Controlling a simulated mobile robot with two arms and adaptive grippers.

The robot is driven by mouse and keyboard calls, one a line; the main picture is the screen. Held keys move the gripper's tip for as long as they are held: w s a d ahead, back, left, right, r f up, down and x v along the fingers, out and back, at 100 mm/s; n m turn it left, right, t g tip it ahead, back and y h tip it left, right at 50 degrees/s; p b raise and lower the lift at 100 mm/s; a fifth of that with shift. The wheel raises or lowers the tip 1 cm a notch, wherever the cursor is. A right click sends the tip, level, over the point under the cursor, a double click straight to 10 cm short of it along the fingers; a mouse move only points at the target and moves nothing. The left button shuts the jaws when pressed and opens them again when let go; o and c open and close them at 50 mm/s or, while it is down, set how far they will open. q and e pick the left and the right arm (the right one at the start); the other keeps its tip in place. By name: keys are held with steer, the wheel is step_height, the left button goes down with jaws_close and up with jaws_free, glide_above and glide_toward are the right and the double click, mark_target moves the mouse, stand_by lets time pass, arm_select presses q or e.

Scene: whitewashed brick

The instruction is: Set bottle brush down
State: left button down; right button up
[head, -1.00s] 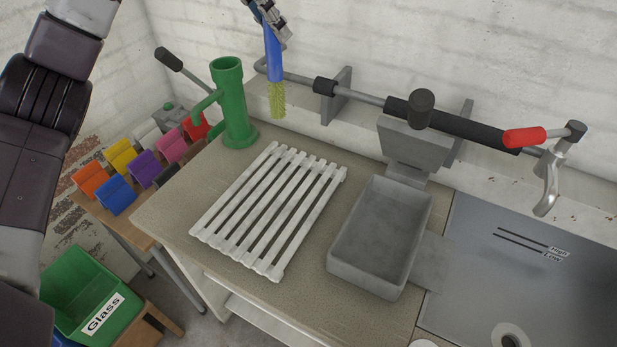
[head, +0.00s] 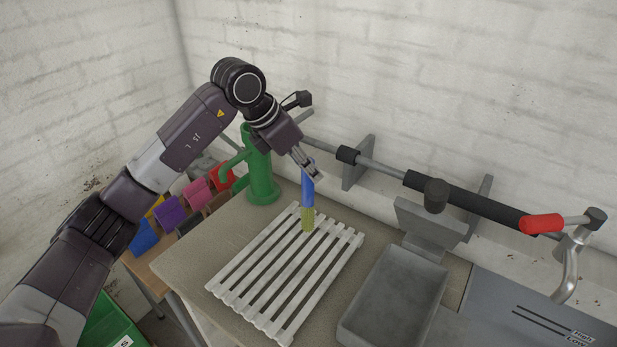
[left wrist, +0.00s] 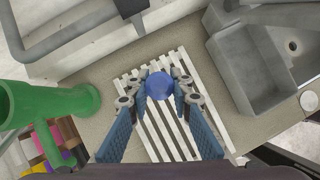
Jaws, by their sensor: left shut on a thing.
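The bottle brush (head: 307,190) has a blue handle and yellow-green bristles. My left gripper (head: 308,170) is shut on the top of its handle and holds it upright, bristles down, over the far end of the white slatted rack (head: 262,281). I cannot tell whether the bristles touch the slats. In the left wrist view the round blue handle end (left wrist: 159,86) sits between the two fingers, with the rack behind it and the bristles hidden. My right gripper is not in view.
A green cylindrical stand (head: 260,172) is close to the left of the brush. A grey basin (head: 395,300) is right of the rack. A bar with black grips (head: 455,203) runs along the wall behind. Most slats are bare.

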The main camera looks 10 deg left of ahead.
mark_target(309, 181)
arm_select(q)
step_height(309, 181, down, 3)
steer(key=shift+f+p, duration=0.2)
steer(key=shift+p, duration=0.35)
steer(key=shift+f, duration=0.2)
steer(key=c, duration=2.2)
jaws_free()
steer(key=shift+f, duration=0.15)
steer(key=o, duration=0.5)
steer(key=shift+c, duration=0.2)
steer(key=shift+r, duration=0.3)
steer(key=shift+s+a+r+b, duration=0.1)
steer(key=shift+a+r+b, duration=0.1)
steer(key=shift+r+b, duration=0.1)
steer(key=b+v, duration=0.3)
steer(key=v, duration=0.8)
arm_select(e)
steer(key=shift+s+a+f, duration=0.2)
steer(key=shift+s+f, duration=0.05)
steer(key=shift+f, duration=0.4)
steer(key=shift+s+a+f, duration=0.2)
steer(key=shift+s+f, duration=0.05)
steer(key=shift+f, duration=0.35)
arm_select(q)
steer(key=shift+s, duration=0.1)
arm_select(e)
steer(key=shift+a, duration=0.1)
